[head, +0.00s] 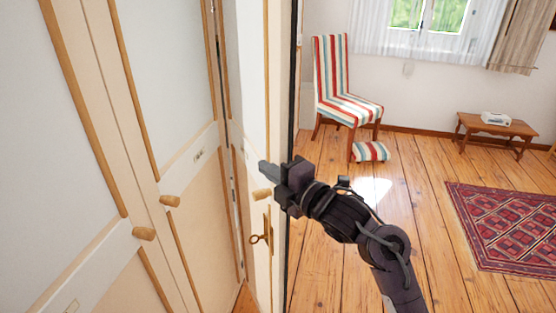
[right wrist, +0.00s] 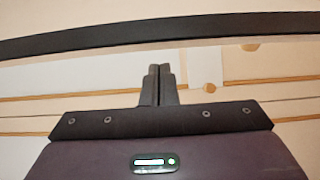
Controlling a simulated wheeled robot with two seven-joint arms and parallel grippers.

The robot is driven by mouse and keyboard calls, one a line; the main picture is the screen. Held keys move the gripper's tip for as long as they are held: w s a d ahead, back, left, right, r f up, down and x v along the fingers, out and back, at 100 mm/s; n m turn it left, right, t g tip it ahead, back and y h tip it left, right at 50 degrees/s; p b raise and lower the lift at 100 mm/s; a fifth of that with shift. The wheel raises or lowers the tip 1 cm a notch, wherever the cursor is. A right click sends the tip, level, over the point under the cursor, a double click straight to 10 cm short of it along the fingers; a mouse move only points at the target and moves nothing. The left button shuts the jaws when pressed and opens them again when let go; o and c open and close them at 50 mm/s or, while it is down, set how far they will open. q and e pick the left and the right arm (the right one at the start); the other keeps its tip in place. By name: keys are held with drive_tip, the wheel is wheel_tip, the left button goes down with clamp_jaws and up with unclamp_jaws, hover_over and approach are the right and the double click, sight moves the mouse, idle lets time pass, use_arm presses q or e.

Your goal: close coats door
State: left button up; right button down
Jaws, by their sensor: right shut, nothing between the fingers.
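A cream wardrobe door with wood trim (head: 256,110) stands open in the middle of the head view, its dark free edge facing the room. It has a wooden knob (head: 262,193) and, below that, a lock with a key (head: 261,238). I take it to be the coats door; I cannot read its label. My right gripper (head: 264,168) is shut and empty, its tip in front of the door's face just above the knob. I cannot tell whether it touches. The shut fingers also show in the right wrist view (right wrist: 158,82). My left gripper is out of view.
Other wardrobe doors (head: 165,80) with wooden knobs (head: 170,201) (head: 144,233) fill the left and look shut. A striped chair (head: 345,85), a striped cushion (head: 371,152), a low bench (head: 495,127) and a red rug (head: 510,225) lie beyond. The wooden floor between is clear.

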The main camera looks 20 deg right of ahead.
drive_tip(key=shift+d, duration=1.05)
drive_tip(key=shift+d, duration=0.1)
